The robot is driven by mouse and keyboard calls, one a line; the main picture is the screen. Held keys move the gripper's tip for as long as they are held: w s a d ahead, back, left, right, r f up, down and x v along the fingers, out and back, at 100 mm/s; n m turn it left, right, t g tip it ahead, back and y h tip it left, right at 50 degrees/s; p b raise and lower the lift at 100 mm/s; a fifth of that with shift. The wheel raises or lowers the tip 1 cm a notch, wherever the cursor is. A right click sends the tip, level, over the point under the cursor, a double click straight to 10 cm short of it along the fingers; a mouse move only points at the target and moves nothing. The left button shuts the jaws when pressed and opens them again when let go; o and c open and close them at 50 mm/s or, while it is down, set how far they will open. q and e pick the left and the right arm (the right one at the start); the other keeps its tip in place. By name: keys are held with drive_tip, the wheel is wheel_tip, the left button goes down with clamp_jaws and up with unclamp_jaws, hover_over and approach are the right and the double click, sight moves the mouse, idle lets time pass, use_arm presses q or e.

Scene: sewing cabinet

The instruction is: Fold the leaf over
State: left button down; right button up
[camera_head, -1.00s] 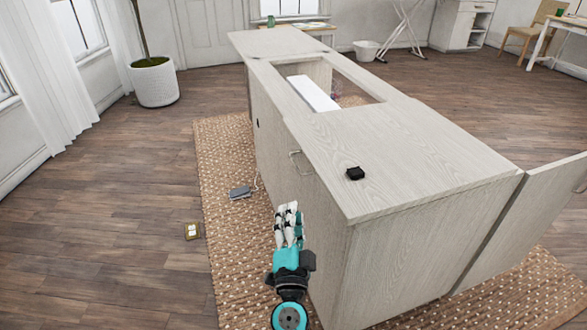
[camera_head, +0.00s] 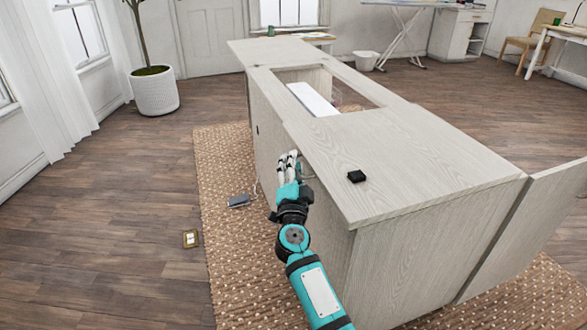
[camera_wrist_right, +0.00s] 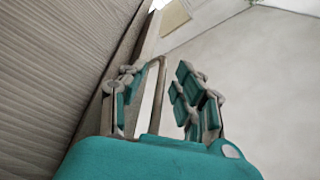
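The pale wood sewing cabinet (camera_head: 400,160) stands on a woven rug. A flat leaf-like panel (camera_head: 275,50) extends at its far end, and another panel (camera_head: 525,225) stands out at its near right end. I cannot tell which is the task's leaf. My right gripper (camera_head: 288,160) is beside the cabinet's left side, just below the top's edge. Its fingers are apart in the right wrist view (camera_wrist_right: 160,95), with a slim metal handle (camera_wrist_right: 161,78) between them. Contact with the handle is unclear. In the head view the gripper largely hides the handle. My left gripper is out of view.
A small black object (camera_head: 356,176) lies on the cabinet top. A rectangular opening behind it shows a white piece (camera_head: 312,98). The floor at left is clear.

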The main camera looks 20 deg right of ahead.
clamp_jaws()
idle(0.5)
drive_tip(key=shift+r, duration=0.1)
